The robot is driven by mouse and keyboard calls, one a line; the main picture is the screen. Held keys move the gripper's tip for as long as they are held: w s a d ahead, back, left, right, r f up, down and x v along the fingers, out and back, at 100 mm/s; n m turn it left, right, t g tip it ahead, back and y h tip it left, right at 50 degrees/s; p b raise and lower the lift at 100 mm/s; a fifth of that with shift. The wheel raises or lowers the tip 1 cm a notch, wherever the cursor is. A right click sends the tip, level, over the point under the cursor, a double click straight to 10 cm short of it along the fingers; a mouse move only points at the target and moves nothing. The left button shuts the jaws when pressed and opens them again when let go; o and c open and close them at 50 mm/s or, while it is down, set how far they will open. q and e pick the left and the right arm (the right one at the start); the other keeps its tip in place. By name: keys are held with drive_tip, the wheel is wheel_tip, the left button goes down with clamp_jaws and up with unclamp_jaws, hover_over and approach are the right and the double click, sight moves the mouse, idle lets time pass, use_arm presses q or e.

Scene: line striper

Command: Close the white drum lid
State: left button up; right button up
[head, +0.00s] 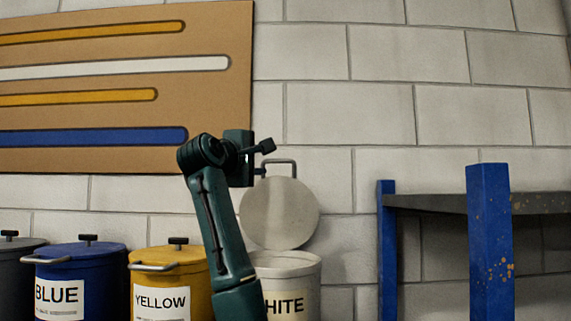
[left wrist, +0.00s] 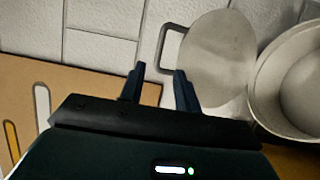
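The white drum (head: 285,277) stands at the right end of the drum row, its label partly hidden by my left arm. Its round lid (head: 279,214) is open, tilted up behind the drum, with a bar handle (head: 281,162) at its top. In the left wrist view the lid (left wrist: 218,58) and the open drum (left wrist: 290,85) are at the right. My left gripper (head: 264,158) is beside the handle. In the left wrist view its two fingers (left wrist: 160,70) are apart with nothing between them, and the handle (left wrist: 164,48) is just beyond the tips. My right gripper is not in view.
A yellow drum (head: 175,270), a blue drum (head: 85,272) and a dark drum (head: 18,268) stand closed to the left. A board with coloured stripes (head: 215,110) is on the block wall behind. A blue-legged shelf (head: 490,240) stands at the right.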

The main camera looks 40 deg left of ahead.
sight(276, 160)
use_arm(q)
drive_tip(key=p+x, duration=0.2)
drive_tip(key=x, duration=0.3)
drive_tip(key=p+x, duration=0.3)
drive_tip(key=x, duration=0.2)
drive_tip(key=shift+w+r, duration=0.25)
drive_tip(key=shift+x, duration=0.85)
drive_tip(key=shift+f, duration=0.15)
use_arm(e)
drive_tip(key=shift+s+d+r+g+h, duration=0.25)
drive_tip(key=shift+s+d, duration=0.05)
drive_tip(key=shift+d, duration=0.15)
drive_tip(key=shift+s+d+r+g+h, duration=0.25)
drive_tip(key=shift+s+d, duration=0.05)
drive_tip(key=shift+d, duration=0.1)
use_arm(q)
drive_tip(key=shift+c, duration=0.5)
clamp_jaws()
